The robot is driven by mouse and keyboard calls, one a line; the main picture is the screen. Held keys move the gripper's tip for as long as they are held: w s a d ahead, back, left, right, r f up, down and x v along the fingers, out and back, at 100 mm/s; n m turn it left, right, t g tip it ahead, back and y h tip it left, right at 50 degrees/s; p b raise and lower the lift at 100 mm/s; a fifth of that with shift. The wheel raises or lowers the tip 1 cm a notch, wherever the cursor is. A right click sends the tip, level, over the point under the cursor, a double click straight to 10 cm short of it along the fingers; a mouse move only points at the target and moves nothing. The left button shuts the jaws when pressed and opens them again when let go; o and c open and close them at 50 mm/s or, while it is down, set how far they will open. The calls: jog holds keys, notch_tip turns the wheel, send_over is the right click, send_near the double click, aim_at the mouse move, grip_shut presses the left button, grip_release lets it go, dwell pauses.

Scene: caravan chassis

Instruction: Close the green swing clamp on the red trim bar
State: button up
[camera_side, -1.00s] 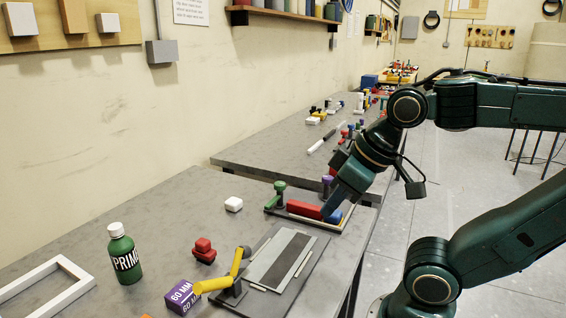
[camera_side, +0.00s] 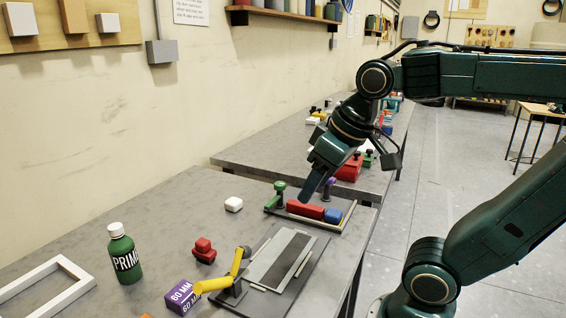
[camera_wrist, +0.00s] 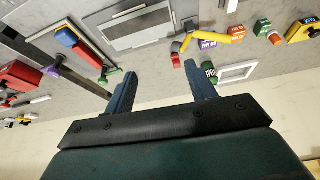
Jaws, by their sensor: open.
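The red trim bar (camera_side: 304,209) lies in a low tray-like fixture (camera_side: 344,222) with a blue block (camera_side: 333,215) at its right end. The green swing clamp (camera_side: 279,193) stands at the bar's left end; whether its arm lies over the bar is too small to tell. In the wrist view the red bar (camera_wrist: 91,54) and green clamp (camera_wrist: 104,74) show at upper left.
A purple clamp (camera_side: 328,184) stands behind the bar. A grey plate (camera_side: 282,262) with a yellow clamp (camera_side: 236,268) is nearer.

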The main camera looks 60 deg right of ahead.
jog(key=w+d+r+m+g, duration=0.1)
jog(key=w+d+r+m, duration=0.15)
jog(key=w+d, duration=0.4)
jog(key=m+g, duration=0.4)
send_over(280, 183)
notch_tip(280, 183, down, 7)
jog(key=shift+r+n, duration=0.1)
jog(key=shift+n, duration=0.15)
notch_tip(280, 183, down, 14)
jog(key=shift+r, duration=0.15)
grip_shut()
